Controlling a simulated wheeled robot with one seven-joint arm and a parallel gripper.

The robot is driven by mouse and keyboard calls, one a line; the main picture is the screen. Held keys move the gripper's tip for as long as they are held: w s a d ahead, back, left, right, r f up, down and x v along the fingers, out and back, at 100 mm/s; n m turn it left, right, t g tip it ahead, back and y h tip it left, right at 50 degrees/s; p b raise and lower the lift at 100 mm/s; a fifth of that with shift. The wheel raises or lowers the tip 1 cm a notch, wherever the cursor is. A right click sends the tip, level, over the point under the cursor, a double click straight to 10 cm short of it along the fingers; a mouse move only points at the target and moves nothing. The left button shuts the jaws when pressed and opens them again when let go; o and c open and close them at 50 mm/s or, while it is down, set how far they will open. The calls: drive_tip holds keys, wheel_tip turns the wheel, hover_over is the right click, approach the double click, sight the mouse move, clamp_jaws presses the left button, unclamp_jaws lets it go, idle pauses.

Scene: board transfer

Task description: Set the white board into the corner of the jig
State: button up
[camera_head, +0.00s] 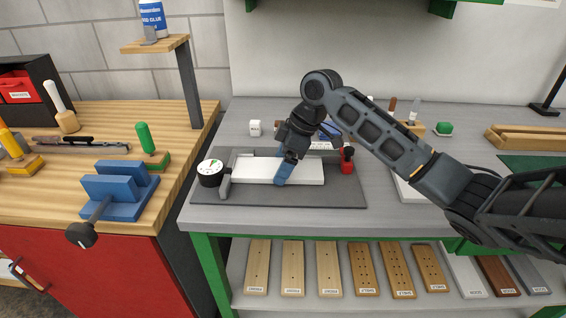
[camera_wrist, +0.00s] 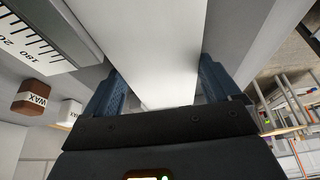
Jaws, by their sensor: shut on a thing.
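The white board (camera_head: 308,171) lies lengthwise over the dark grey mat of the jig (camera_head: 330,195) on the grey bench. My gripper (camera_head: 284,172) reaches down from above with its blue fingers around the board's middle. In the wrist view the board (camera_wrist: 155,45) runs between the two blue fingers, which are shut on it. Whether the board touches the stop or the back fence cannot be told; the gripper hides part of the back edge.
A red block with a black knob (camera_head: 347,162) stands just right of the board. A wax block (camera_wrist: 31,97) and a ruler (camera_wrist: 35,40) are near the gripper in the wrist view. A blue vise (camera_head: 118,188) is on the wooden bench at left. The mat's front strip is clear.

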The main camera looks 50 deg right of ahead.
drive_tip(key=shift+w+a, duration=0.1)
idle(0.7)
drive_tip(key=o, duration=0.9)
drive_tip(key=shift+f, duration=0.1)
drive_tip(key=v, duration=0.7)
drive_tip(key=shift+r+b, duration=0.35)
drive_tip(key=shift+b, duration=0.05)
drive_tip(key=shift+s, duration=0.3)
